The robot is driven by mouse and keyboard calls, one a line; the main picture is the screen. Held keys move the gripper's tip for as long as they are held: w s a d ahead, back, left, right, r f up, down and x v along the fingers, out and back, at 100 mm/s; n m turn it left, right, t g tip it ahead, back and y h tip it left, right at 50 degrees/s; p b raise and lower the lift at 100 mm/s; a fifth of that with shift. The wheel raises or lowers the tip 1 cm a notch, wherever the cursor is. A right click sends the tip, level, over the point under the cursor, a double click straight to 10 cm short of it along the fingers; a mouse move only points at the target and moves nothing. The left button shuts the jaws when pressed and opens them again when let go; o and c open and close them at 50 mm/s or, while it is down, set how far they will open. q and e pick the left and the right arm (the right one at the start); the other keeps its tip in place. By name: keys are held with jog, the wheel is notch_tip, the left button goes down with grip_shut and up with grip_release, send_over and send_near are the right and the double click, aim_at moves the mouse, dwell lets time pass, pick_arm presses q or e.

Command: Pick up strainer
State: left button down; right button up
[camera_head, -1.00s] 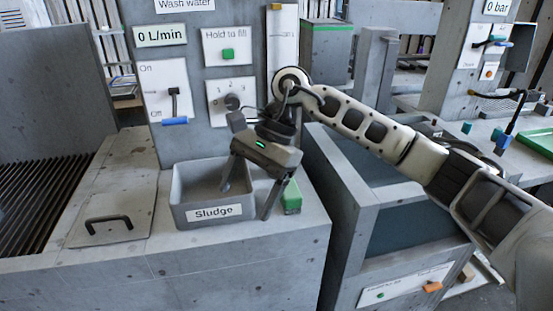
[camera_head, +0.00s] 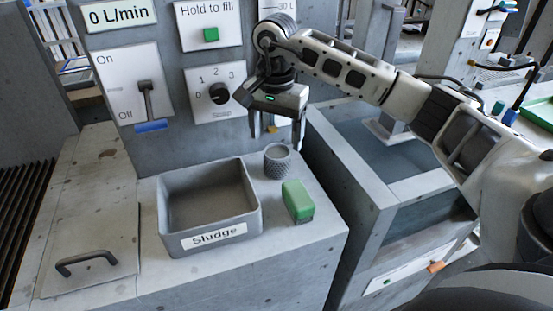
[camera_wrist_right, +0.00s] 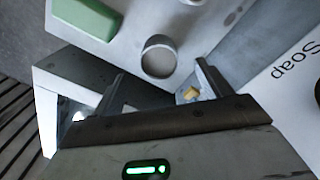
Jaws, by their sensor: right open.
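The strainer (camera_head: 278,161) appears to be the small grey mesh cup standing upright on the concrete counter, behind the green block and right of the sludge box. In the right wrist view it shows as a round grey cup (camera_wrist_right: 159,57) with an open rim, partly in front of the fingers. My right gripper (camera_head: 277,142) is open and empty, fingers pointing down, just above and behind the strainer. In the wrist view its two fingertips (camera_wrist_right: 160,72) lie to either side of the cup's lower edge. My left gripper is not in view.
The grey sludge box (camera_head: 210,240) stands left of the strainer. A green block (camera_head: 297,201) stands close in front of it. The counter's right edge drops to an open basin (camera_head: 400,150). A handled lid (camera_head: 95,260) lies left.

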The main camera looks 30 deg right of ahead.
aim_at(277, 151)
notch_tip(277, 151, down, 7)
jog(key=shift+d+f+p, duration=0.15)
jog(key=shift+p, duration=0.6)
jog(key=shift+c, duration=0.3)
jog(key=c, duration=1.1)
